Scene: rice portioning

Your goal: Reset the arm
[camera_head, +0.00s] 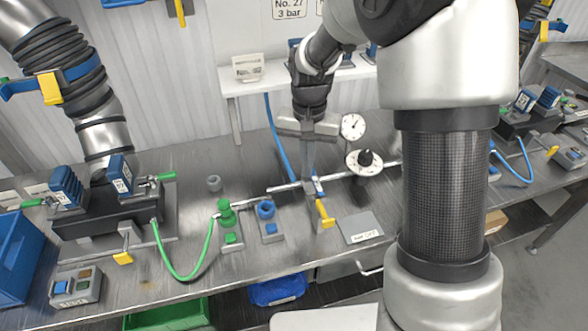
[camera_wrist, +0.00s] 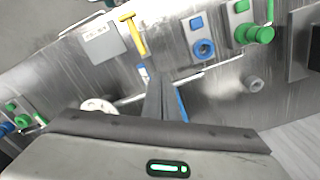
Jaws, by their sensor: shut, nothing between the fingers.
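My gripper (camera_head: 308,172) hangs from my arm in the middle of the head view, pointing down above the metal workbench (camera_head: 180,262). Its fingers are together with nothing between them. In the wrist view the closed fingers (camera_wrist: 161,80) point at the bench beside a thin horizontal metal pipe. A yellow-handled valve (camera_head: 325,213) lies just below the fingertips in the head view. I cannot tell how far the fingertips are from the pipe.
A blue-ringed fitting (camera_head: 266,210) and a green fitting (camera_head: 227,212) stand left of the gripper. A grey plate (camera_head: 361,228) lies at the front. A raised shelf (camera_head: 245,84) is behind. A black manifold (camera_head: 115,208) stands left.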

